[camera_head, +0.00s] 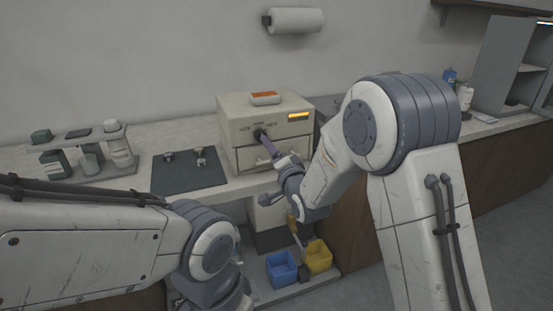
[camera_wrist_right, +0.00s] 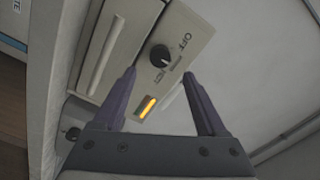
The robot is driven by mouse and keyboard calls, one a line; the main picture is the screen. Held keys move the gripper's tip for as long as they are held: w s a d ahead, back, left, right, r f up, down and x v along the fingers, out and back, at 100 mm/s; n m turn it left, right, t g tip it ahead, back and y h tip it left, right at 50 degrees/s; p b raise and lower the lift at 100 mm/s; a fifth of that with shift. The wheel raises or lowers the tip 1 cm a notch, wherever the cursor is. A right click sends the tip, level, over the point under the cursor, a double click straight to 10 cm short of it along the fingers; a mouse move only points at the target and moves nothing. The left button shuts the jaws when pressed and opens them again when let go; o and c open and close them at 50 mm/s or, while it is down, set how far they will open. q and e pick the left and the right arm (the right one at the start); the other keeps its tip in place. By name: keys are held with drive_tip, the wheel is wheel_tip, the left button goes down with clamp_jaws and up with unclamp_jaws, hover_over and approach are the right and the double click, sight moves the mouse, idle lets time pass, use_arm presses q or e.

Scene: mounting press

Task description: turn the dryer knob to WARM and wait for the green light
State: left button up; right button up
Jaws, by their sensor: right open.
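The dryer (camera_head: 236,122) is a cream box on the counter with a dark round knob (camera_wrist_right: 160,56) on its front. In the right wrist view, OFF is printed beside the knob; the smaller labels and the exact pointer direction are hard to read. An amber light strip (camera_wrist_right: 147,107) is lit on the panel, also visible in the head view (camera_head: 299,116); no green shows. My right gripper (camera_wrist_right: 159,77) is open, its two fingers pointing at the panel with the knob just beyond and between the tips. My left gripper is out of sight; only its arm shows.
An orange-and-white item (camera_head: 265,97) lies on the dryer. A dark mat (camera_head: 190,178) with small parts and a rack (camera_head: 85,178) of containers are to the left. Blue (camera_head: 282,268) and yellow (camera_head: 318,256) bins stand below the counter. A paper roll (camera_head: 296,21) hangs on the wall.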

drive_tip(key=shift+v, duration=1.6)
drive_tip(key=s+a+n+g+h+p, duration=0.1)
drive_tip(key=s+a+n+g+p, duration=0.15)
drive_tip(key=s+n+g, duration=0.4)
drive_tip(key=s+a+n+g+p, duration=0.2)
drive_tip(key=s+g+p, duration=0.15)
drive_tip(key=s, duration=0.55)
drive_tip(key=s+d+r+n+g+h+p, duration=0.1)
drive_tip(key=s+d+n+g+p, duration=0.1)
drive_tip(key=s, duration=0.9)
drive_tip(key=s+d+r+n+g+h+p, duration=0.2)
drive_tip(key=s+d+n+g+p, duration=0.1)
drive_tip(key=s, duration=0.9)
drive_tip(key=d+n+g, duration=0.1)
drive_tip(key=n+g, duration=0.1)
drive_tip(key=n, duration=0.1)
drive_tip(key=shift+s+r+h, duration=0.15)
drive_tip(key=shift+s+h, duration=0.1)
drive_tip(key=shift+h, duration=0.05)
idle(2.0)
